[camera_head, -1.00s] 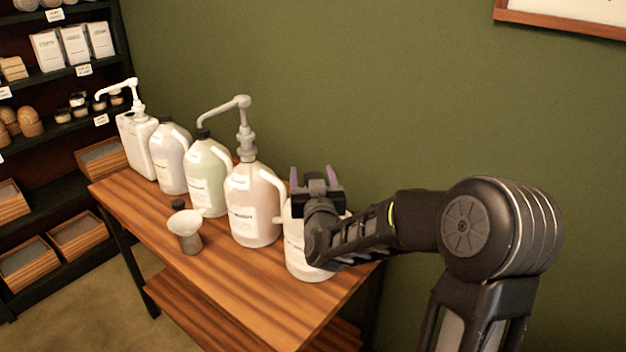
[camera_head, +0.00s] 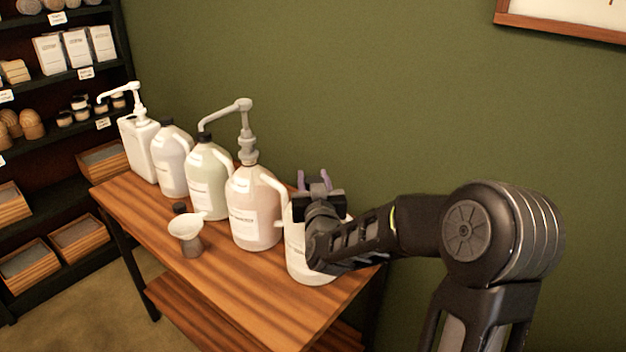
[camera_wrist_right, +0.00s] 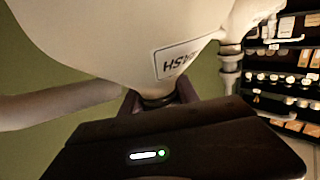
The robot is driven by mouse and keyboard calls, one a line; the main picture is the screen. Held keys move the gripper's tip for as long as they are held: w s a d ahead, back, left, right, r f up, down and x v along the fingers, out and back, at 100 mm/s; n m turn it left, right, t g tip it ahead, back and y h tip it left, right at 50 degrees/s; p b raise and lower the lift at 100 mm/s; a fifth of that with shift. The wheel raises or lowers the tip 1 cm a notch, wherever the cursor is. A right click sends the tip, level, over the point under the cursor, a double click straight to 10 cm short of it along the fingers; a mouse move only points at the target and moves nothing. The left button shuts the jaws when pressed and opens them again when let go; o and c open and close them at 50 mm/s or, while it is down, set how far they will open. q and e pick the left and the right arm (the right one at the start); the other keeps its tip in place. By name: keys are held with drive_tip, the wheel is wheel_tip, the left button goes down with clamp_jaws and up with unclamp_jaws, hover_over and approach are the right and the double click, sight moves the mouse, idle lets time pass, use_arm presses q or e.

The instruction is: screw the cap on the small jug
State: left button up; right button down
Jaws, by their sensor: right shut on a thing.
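The white jug (camera_head: 297,245) stands at the right end of the table, partly hidden behind my right arm. In the right wrist view the jug (camera_wrist_right: 120,35) appears upside down, with part of its label and its handle showing. My right gripper (camera_head: 314,180) is at the top of this jug. In the right wrist view its purple fingers (camera_wrist_right: 158,97) are shut on the dark cap (camera_wrist_right: 157,103) at the jug's neck. The cap is hidden in the head view. How far it is screwed on cannot be seen. My left gripper is not in view.
A pink jug with a grey pump (camera_head: 253,205) stands just left of the white jug. Several other jugs and a white pump bottle (camera_head: 137,150) line the table's back. A funnel (camera_head: 186,228) and a small dark cap (camera_head: 180,208) are in front. The table's front right (camera_head: 265,300) is clear.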

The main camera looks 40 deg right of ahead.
drive_tip(key=c, duration=0.8)
unclamp_jaws()
drive_tip(key=b+v, duration=0.1)
drive_tip(key=v, duration=0.6)
drive_tip(key=shift+s+a+b, duration=0.2)
drive_tip(key=shift+s+b, duration=0.1)
drive_tip(key=shift+s, duration=0.05)
